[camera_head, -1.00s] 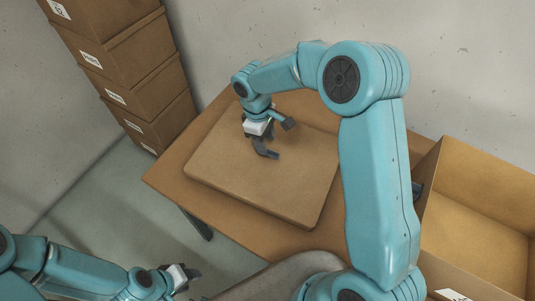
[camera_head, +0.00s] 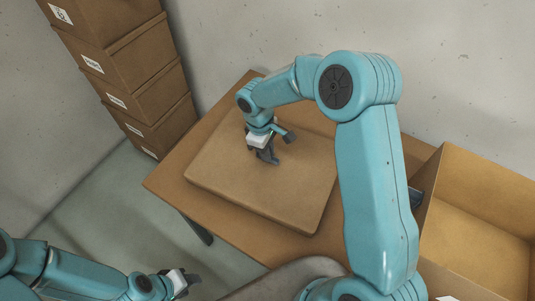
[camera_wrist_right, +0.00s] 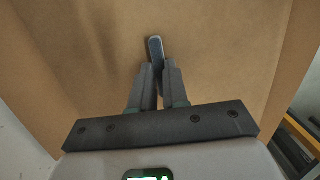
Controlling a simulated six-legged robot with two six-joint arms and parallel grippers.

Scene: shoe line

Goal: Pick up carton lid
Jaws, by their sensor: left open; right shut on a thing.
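The carton lid (camera_head: 235,183) is a flat, brown, rounded slab lying on the wooden table. My right gripper (camera_head: 267,157) reaches down to the top of the lid, near its far part. In the right wrist view the lid's brown face (camera_wrist_right: 225,45) fills most of the picture. There the fingers of my right gripper (camera_wrist_right: 158,70) are closed together around a small grey-blue grip piece (camera_wrist_right: 155,47) on the lid. My left gripper (camera_head: 184,284) is open at the lower left, away from the table and the lid.
The wooden table (camera_head: 170,182) shows bare edges around the lid. A large open brown carton (camera_head: 480,232) stands at the right. A stack of labelled brown boxes (camera_head: 120,75) stands at the back left. A grey wall (camera_head: 270,35) is behind the table.

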